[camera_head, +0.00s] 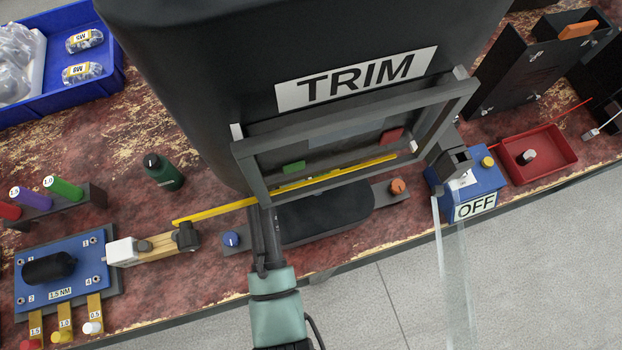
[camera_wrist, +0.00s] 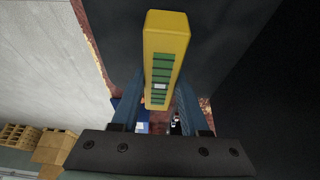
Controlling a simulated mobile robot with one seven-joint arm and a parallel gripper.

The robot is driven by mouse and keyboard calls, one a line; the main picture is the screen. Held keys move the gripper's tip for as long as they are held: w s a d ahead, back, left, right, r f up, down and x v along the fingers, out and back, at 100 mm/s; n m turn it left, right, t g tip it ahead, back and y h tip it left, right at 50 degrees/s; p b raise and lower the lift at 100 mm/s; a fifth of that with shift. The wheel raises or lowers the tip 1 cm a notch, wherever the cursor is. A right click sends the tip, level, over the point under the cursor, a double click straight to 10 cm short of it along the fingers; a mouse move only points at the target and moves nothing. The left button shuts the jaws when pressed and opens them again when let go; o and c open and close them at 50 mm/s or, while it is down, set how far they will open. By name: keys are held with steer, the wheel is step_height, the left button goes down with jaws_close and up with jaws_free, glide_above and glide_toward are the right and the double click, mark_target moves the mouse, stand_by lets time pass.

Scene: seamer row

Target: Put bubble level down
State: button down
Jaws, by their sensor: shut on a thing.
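The bubble level (camera_wrist: 165,38) is a yellow block with a green, dark-striped window and a pale spot in it. In the wrist view it stands out lengthwise between the blue fingers of my gripper (camera_wrist: 158,98), which are shut on it. A large black surface lies behind it, with small patches of red-brown bench top beside the fingers. Its far end is hard to make out, and I cannot tell whether it touches anything. In the head view I cannot pick out my gripper or the level with certainty.
A black machine marked TRIM (camera_head: 356,78) overhangs the worn red bench (camera_head: 150,130). A long thin yellow strip (camera_head: 215,210) shows below it.

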steer(key=shift+f, duration=1.75)
steer(key=shift+f, duration=0.15)
steer(key=shift+c, duration=2.1)
jaws_free()
steer(key=v, duration=0.5)
steer(key=shift+a+r, duration=0.25)
steer(key=s+a+b, duration=0.1)
steer(key=a, duration=0.2)
steer(key=s+a, duration=0.1)
steer(key=a, duration=0.2)
steer(key=s+a+b, duration=0.1)
steer(key=a, duration=0.3)
steer(key=shift+s+f+b, duration=0.15)
steer(key=shift+b, duration=0.2)
steer(key=shift+s+a, duration=0.15)
steer(key=shift+a, duration=0.3)
